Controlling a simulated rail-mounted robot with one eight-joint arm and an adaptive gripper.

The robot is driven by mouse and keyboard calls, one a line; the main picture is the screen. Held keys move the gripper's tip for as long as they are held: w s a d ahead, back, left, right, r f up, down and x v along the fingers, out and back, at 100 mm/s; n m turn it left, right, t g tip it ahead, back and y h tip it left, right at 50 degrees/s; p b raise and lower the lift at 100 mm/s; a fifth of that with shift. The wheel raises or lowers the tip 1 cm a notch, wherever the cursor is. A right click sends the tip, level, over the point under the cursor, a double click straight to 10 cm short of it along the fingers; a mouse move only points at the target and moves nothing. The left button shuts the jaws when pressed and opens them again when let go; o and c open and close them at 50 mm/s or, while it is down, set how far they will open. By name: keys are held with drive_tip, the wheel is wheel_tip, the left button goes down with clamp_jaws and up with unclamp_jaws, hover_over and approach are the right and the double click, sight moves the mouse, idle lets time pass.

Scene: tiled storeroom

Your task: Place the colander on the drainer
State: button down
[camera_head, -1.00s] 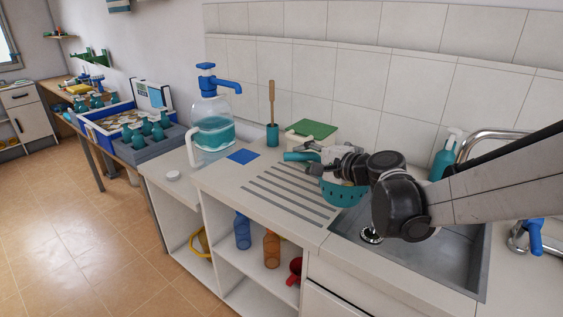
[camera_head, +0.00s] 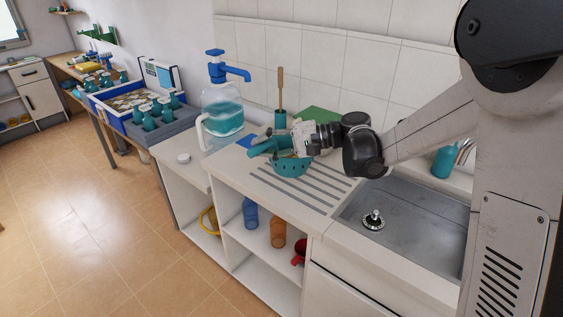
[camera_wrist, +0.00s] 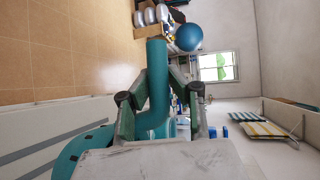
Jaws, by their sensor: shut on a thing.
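The teal colander (camera_head: 293,167) is at the ribbed drainer (camera_head: 314,196) on the counter, left of the sink. I cannot tell whether its base touches the ribs. My gripper (camera_head: 283,143) is shut on the colander's thick teal handle, which points left. In the wrist view my gripper's fingers (camera_wrist: 155,100) close around the handle (camera_wrist: 157,75), and part of the colander's bowl (camera_wrist: 80,152) shows at the lower left.
The metal sink (camera_head: 420,215) is empty to the right. A water jug with a blue pump (camera_head: 222,112) stands behind left. A brush in a teal holder (camera_head: 280,118) and a green-topped box (camera_head: 318,115) stand behind the drainer. Bottles (camera_head: 278,230) sit on the shelf below.

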sight(275, 160)
drive_tip(key=w+d+f, duration=0.1)
drive_tip(key=w+d, duration=0.1)
drive_tip(key=w+d+f, duration=0.2)
drive_tip(key=shift+w+f, duration=0.3)
drive_tip(key=shift+f, duration=2.05)
drive_tip(key=c, duration=1.7)
unclamp_jaws()
drive_tip(key=shift+d, duration=0.1)
drive_tip(key=w+v, duration=0.1)
drive_tip(key=v, duration=1.1)
drive_tip(key=s+a+r+t+h, duration=0.1)
drive_tip(key=s+r+h, duration=0.15)
drive_tip(key=s, duration=0.35)
drive_tip(key=s+a+r+t+h, duration=0.1)
drive_tip(key=s+r+h, duration=0.1)
drive_tip(key=s+h, duration=0.35)
drive_tip(key=shift+s+d+f+n+t+h, duration=0.5)
drive_tip(key=shift+s+d+h, duration=0.95)
drive_tip(key=shift+s, duration=1.95)
drive_tip(key=shift+s+d+n+t+h, duration=0.15)
drive_tip(key=shift+s+d+t+h, duration=0.75)
drive_tip(key=shift+s+d, duration=1.8)
drive_tip(key=shift+s+d+f+n+t+h, duration=0.4)
drive_tip(key=shift+s+d+h, duration=0.7)
drive_tip(key=shift+s, duration=3.05)
